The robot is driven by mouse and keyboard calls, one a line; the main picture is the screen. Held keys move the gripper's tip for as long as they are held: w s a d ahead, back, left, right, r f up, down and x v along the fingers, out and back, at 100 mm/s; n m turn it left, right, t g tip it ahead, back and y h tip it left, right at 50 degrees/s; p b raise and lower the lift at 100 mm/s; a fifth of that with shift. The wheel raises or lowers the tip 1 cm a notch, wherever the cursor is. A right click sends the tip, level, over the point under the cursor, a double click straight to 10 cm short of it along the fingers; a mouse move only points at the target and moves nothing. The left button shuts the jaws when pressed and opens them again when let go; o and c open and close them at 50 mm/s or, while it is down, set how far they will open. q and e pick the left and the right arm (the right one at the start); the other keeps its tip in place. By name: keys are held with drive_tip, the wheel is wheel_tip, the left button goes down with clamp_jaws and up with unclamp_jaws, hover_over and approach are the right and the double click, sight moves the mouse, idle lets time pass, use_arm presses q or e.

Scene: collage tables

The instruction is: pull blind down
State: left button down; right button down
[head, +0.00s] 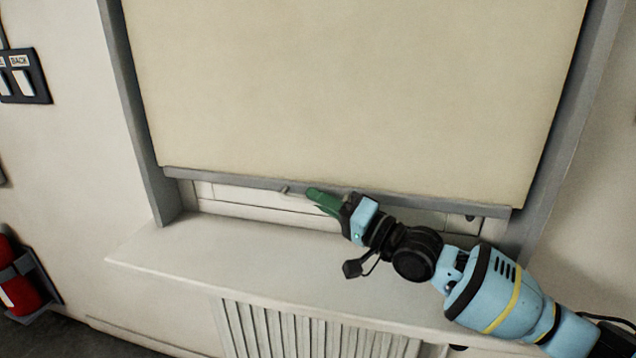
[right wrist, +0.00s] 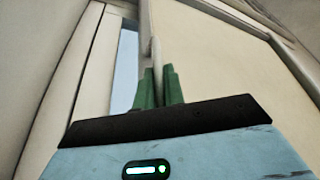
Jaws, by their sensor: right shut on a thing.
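The cream blind (head: 350,90) hangs most of the way down its window, with a narrow gap above the sill. Its grey bottom bar (head: 230,180) tilts down to the right in the head view. My right gripper (head: 314,194) reaches in from the right and its green fingertips are at the bar, near its middle. In the right wrist view, the fingers (right wrist: 159,80) are closed around a thin pale edge that looks like the bar. The exact contact is partly hidden by the fingers. My left gripper is not in view.
A grey frame (head: 140,110) borders the window. A white sill (head: 180,250) juts out below, above a slatted radiator grille (head: 300,330). A switch panel (head: 25,80) and a red extinguisher (head: 20,290) are on the left wall.

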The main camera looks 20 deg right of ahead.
wheel_tip(320, 180, down, 2)
drive_tip(key=shift+a+f+b, duration=0.1)
drive_tip(key=shift+b, duration=0.25)
drive_tip(key=c, duration=1.5)
unclamp_jaws()
drive_tip(key=shift+s, duration=0.1)
drive_tip(key=v, duration=0.7)
drive_tip(key=shift+s+d+b, duration=0.3)
drive_tip(key=shift+b, duration=0.1)
